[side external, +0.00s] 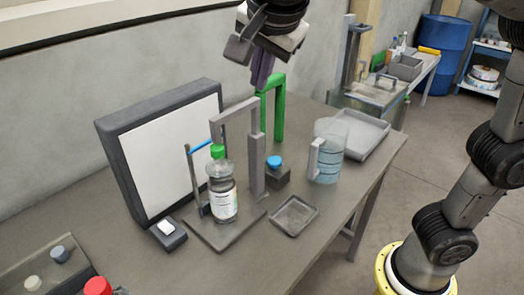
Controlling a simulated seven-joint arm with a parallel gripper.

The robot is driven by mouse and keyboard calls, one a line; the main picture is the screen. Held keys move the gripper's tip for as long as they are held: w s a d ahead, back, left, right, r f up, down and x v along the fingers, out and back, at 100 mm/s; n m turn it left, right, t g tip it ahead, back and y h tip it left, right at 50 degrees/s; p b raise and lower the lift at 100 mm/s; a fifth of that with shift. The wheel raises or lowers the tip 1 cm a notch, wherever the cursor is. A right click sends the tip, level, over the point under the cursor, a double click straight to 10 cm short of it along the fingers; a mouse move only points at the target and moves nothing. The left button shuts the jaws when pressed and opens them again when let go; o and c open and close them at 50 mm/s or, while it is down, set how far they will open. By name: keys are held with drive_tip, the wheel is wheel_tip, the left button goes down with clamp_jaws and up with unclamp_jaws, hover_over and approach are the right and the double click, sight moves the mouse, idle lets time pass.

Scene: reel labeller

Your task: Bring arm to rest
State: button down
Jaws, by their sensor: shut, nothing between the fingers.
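My gripper (261,72) hangs at the top centre of the side view, pointing down, with its fingers together and nothing visible in them. It appears near the top of a green arch (279,110); whether they touch cannot be told. A clear bottle (222,197) with a green cap and white label stands upright on a grey stand (222,236) under a grey arch (257,150). My gripper is above and to the right of the bottle, apart from it. The upper part of my arm is cut off by the frame.
A white-faced panel (160,150) stands behind the bottle. A blue-knobbed block (276,179), a shallow dish (294,216), a clear jug (327,155) and a grey tray (362,131) stand to the right. A red knob (97,287) is at lower left. The table's front middle is clear.

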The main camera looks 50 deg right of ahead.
drive_tip(key=s+d+f+g, duration=0.1)
drive_tip(key=s+d+f, duration=0.1)
drive_tip(key=s+d, duration=0.35)
drive_tip(key=s+d+f, duration=0.1)
drive_tip(key=s+d, duration=0.2)
drive_tip(key=d, duration=0.6)
drive_tip(key=s+a+f+n+y, duration=0.1)
drive_tip(key=s+f+n+y, duration=0.1)
drive_tip(key=s+f+n, duration=0.2)
drive_tip(key=s+f+n+t+y, duration=0.1)
drive_tip(key=s+f+n, duration=0.3)
drive_tip(key=f+n, duration=0.6)
drive_tip(key=shift+a+n+y, duration=0.4)
drive_tip(key=shift+n, duration=0.7)
